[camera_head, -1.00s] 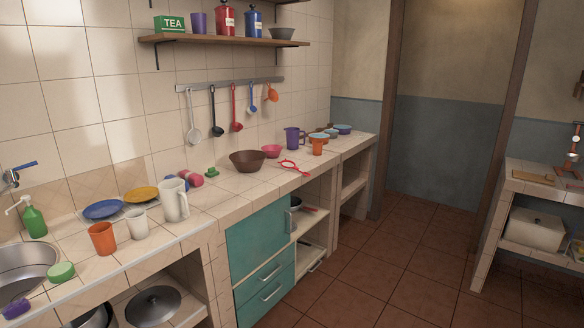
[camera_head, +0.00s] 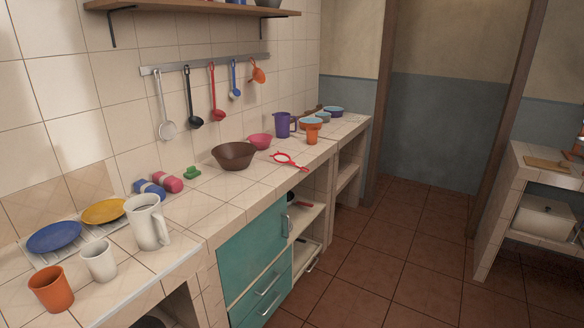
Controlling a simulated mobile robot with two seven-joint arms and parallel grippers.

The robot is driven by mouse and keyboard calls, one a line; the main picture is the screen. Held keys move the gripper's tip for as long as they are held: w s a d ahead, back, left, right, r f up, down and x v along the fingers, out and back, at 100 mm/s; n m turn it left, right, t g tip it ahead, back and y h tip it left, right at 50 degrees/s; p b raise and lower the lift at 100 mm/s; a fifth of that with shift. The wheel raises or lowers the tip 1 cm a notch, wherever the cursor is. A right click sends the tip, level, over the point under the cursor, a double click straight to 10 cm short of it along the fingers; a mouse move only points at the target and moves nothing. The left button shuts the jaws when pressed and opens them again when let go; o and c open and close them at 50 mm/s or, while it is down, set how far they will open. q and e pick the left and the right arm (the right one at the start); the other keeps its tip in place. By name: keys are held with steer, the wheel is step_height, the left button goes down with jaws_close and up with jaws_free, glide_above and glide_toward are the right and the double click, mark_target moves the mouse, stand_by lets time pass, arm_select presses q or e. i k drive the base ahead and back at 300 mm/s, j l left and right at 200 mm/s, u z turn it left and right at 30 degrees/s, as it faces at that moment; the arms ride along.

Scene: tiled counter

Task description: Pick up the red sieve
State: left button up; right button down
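The red sieve (camera_head: 286,159) lies flat on the tiled counter (camera_head: 212,197), near its front edge. Its round mesh end points to the left and back, and its handle points to the front right. A brown bowl (camera_head: 234,156) stands to its left, a pink bowl (camera_head: 260,141) behind it, and an orange cup (camera_head: 312,132) to its right and farther back. Neither of my grippers is in view.
A white pitcher (camera_head: 145,222), a white cup (camera_head: 99,261) and an orange cup stand on the near counter. Ladles hang from a wall rail (camera_head: 205,64). Teal drawers (camera_head: 254,262) sit below the counter. The tiled floor (camera_head: 400,255) on the right is clear.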

mark_target(281, 158)
steer(key=i+j, duration=0.35)
steer(key=i+l+u, duration=0.1)
steer(key=u, duration=0.4)
steer(key=i+l+u, duration=0.4)
steer(key=l+u, duration=0.2)
steer(key=l, duration=0.15)
steer(key=i+l, duration=0.1)
steer(key=l, duration=0.3)
steer(key=i+l+u, duration=0.1)
steer(key=l, duration=0.35)
steer(key=i+l+u, duration=0.1)
steer(key=l, duration=0.3)
steer(key=i+l, duration=0.15)
steer(key=l, duration=0.3)
